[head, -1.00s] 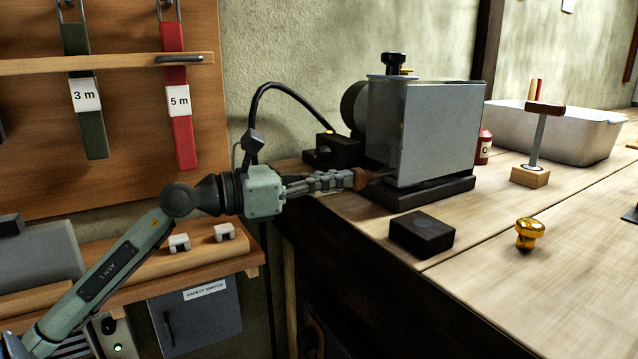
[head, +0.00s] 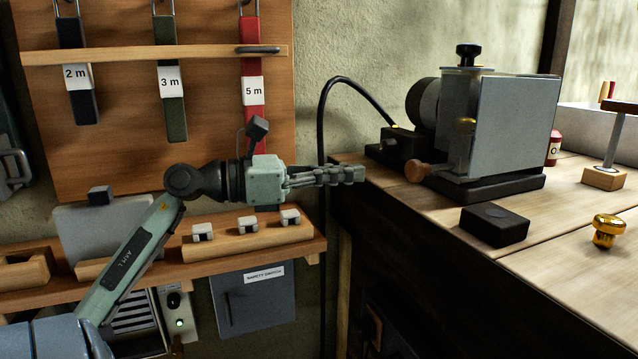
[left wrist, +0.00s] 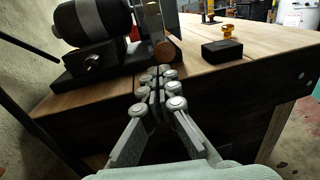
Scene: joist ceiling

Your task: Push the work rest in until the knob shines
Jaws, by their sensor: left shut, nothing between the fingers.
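The grey box-shaped machine (head: 515,120) stands on the bench on a dark base. What I take for the work rest has a round wooden end (head: 418,172) low at the machine's left side, also in the left wrist view (left wrist: 167,50). My right gripper is not in view.
A black block (head: 494,226) and a brass mushroom-shaped button (head: 607,229) stand on the bench in front. A black cable (head: 350,84) arcs behind my gripper. A wall shelf (head: 250,235) lies below my left arm. The bench's left edge is near my fingertips.

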